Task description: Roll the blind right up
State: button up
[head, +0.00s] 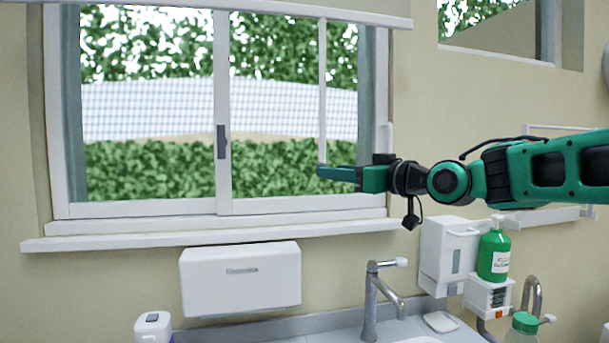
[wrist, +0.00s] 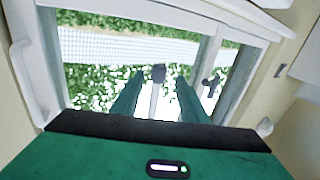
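The blind (head: 290,9) shows as a pale band across the top of the window in the head view; its upper part is out of frame. A thin white rod (head: 322,90) hangs from it in front of the glass. My gripper (head: 320,172) is at the rod's lower end, reaching in from the right. In the wrist view, my gripper (wrist: 158,98) has its two green fingers apart. A pale shaft with a dark end (wrist: 158,73) shows between them, with gaps on both sides. Whether a finger touches it I cannot tell.
The window (head: 222,180) has a dark latch (head: 221,142) on its middle bar. Below the sill (head: 200,238) are a white dispenser (head: 240,278), a tap (head: 371,300) and a green bottle (head: 494,253). The space before the glass left of my gripper is clear.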

jog(key=x, duration=0.9)
jog(key=shift+w+a+f, duration=0.1)
jog(key=shift+w, duration=0.05)
